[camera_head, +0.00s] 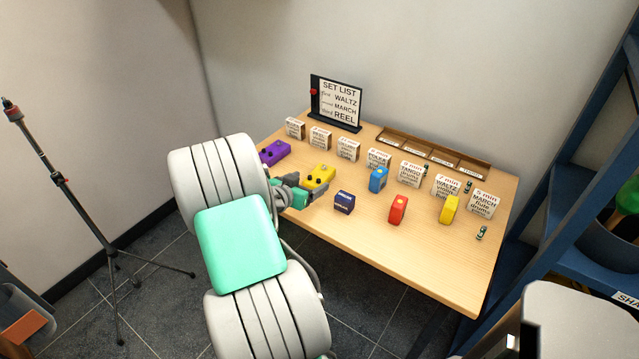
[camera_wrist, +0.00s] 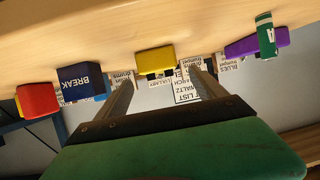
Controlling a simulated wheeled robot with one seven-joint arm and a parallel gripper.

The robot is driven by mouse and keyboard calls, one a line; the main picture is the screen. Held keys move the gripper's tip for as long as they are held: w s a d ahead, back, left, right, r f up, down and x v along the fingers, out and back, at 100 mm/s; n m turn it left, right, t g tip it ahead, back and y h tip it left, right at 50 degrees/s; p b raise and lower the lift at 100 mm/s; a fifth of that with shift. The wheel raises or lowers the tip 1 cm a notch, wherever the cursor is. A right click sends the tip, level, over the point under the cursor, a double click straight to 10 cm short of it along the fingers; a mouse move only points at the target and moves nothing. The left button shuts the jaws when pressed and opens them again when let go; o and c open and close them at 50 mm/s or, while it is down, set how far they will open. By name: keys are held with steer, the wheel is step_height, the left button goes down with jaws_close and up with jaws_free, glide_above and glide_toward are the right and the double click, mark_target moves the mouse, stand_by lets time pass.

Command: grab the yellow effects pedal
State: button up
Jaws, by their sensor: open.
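The yellow effects pedal (camera_head: 319,177) with dark knobs lies on the left part of the wooden table, just beyond my gripper (camera_head: 304,191). In the wrist view the yellow pedal (camera_wrist: 156,61) appears ahead, between the lines of my two open fingers (camera_wrist: 162,88). The fingers look empty, and the pedal seems beyond their tips. My arm hides part of the table's left edge in the head view.
A purple pedal (camera_head: 274,152) lies to the left, a dark blue BREAK box (camera_head: 344,202) to the right. Blue (camera_head: 378,180), red (camera_head: 398,210) and yellow upright blocks (camera_head: 449,210) stand further right. Cards and a set-list sign (camera_head: 336,103) line the back.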

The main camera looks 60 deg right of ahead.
mark_target(319, 175)
steer(key=p+x, duration=0.1)
steer(key=x, duration=0.6)
steer(key=shift+d+r, duration=0.15)
steer(key=shift+d, duration=0.1)
steer(key=shift+c, duration=0.6)
steer(key=c, duration=1.6)
